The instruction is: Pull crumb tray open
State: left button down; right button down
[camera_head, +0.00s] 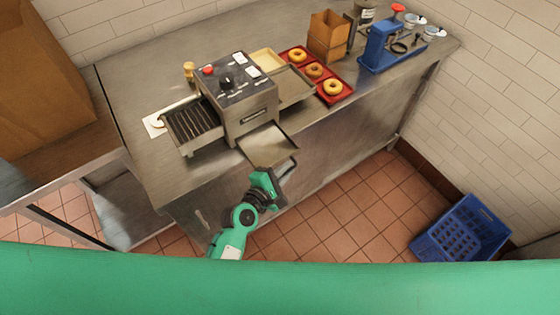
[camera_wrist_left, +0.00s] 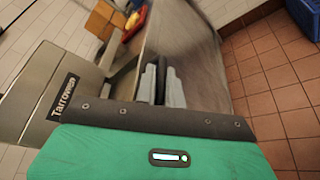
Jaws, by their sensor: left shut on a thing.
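The crumb tray (camera_head: 268,145) is a flat metal tray sticking out from under the front of the grey conveyor toaster (camera_head: 240,95). My left gripper (camera_head: 286,170) is at the tray's front edge, by its dark handle, and is shut on that handle. In the left wrist view the two grey fingers (camera_wrist_left: 161,84) stand on either side of a dark bar. The toaster's front with its name plate (camera_wrist_left: 65,97) shows at the left there. The fingertips are partly hidden in the head view. My right gripper is not in view.
The toaster stands on a steel counter (camera_head: 150,185). A red tray (camera_head: 345,97) with bagels, a cardboard box (camera_head: 327,36) and a blue stand (camera_head: 385,45) are further right. A blue crate (camera_head: 460,230) sits on the tiled floor. The floor before the counter is clear.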

pick_arm(q)
jog(key=shift+a+f, duration=0.15)
jog(key=shift+f, duration=0.1)
jog(key=c, duration=1.8)
grip_release()
jog(key=shift+w, duration=0.1)
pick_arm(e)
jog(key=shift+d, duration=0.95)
pick_arm(q)
jog(key=shift+r, duration=0.1)
